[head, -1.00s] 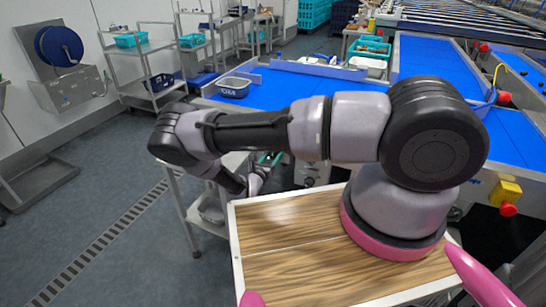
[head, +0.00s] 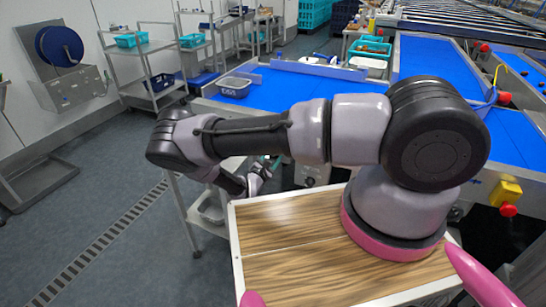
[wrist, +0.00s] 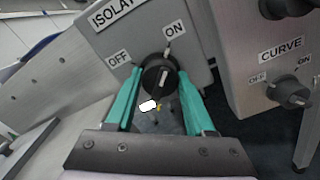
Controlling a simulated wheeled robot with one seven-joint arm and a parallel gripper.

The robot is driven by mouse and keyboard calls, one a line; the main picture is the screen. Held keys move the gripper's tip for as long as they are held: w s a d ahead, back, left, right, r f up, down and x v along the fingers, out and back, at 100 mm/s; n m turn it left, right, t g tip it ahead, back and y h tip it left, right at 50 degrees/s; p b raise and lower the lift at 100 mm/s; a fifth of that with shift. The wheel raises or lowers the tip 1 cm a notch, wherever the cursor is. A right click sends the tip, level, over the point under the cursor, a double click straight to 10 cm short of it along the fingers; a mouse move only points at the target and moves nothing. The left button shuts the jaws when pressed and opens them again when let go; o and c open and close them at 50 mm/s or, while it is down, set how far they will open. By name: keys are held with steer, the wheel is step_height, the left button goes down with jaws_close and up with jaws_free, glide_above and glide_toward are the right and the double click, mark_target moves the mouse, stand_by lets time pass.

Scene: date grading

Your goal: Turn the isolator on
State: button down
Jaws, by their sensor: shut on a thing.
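The isolator's black rotary knob (wrist: 161,76) sits on a grey box (wrist: 192,62) under a partly cut-off "ISOLA..." label (wrist: 112,12). The OFF label (wrist: 118,58) is at its upper left and the ON label (wrist: 174,28) above it. A small light mark on the knob's face points up, roughly toward ON; its exact angle is hard to tell. My gripper (wrist: 159,71) has its teal fingers on both sides of the knob, shut on it. In the head view my gripper (head: 262,172) is small and the knob cannot be made out.
In the head view a blue conveyor (head: 290,90) lies beyond my arm, and a metal trolley (head: 190,205) stands near my gripper.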

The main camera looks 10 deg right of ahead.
stand_by(0.3)
steer(key=shift+c, duration=1.3)
jaws_free()
steer(key=shift+s+a, duration=0.1)
steer(key=v, duration=1)
steer(key=shift+s+a, duration=0.15)
steer(key=shift+s, duration=0.1)
